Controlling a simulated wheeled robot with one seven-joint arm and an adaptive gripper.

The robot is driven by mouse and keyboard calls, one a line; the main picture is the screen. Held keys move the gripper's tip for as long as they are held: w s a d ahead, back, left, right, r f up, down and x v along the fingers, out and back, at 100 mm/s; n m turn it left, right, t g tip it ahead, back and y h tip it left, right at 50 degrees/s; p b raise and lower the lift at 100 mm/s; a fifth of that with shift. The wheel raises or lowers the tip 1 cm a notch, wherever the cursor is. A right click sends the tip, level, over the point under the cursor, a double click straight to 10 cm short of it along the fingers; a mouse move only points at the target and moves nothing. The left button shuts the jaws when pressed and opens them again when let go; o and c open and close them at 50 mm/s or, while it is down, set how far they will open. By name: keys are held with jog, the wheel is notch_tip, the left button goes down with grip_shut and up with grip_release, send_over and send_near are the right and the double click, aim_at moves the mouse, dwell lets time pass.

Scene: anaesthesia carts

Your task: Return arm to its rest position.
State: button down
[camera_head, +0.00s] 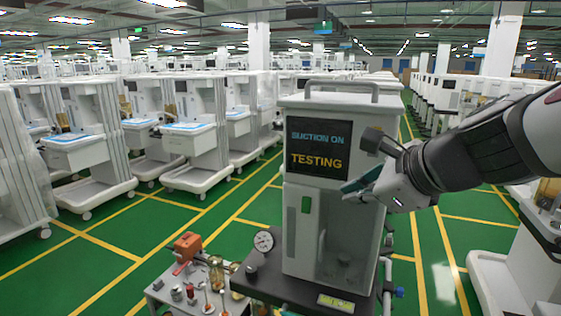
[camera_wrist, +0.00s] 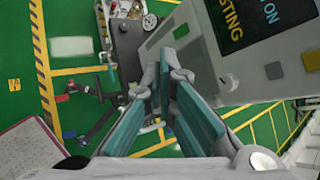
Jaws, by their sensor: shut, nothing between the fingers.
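My arm (camera_head: 470,155) reaches in from the right edge of the head view, bent toward the white anaesthesia cart (camera_head: 340,103). My gripper (camera_head: 350,188) is at the cart's front, just below and right of its dark screen (camera_head: 318,147), which reads "SUCTION ON" and "TESTING". In the wrist view, my gripper (camera_wrist: 165,60) shows its teal finger pads with the tips together, shut and empty. I cannot tell whether the fingers touch the cart.
Rows of white carts (camera_head: 75,140) line the left and right. Green floor (camera_head: 150,235) with yellow lines is open between them.

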jog(key=s+d+f+n+g+h, duration=0.2)
jog(key=s+d+f+n, duration=0.1)
jog(key=s+n, duration=0.6)
jog(key=s+d+f+n+g+h, duration=0.2)
jog(key=s+d+f+n, duration=0.1)
jog(key=s+n, duration=0.7)
jog(key=n, duration=0.4)
jog(key=shift+h, duration=0.3)
jog(key=shift+f, duration=0.1)
dwell(2.6)
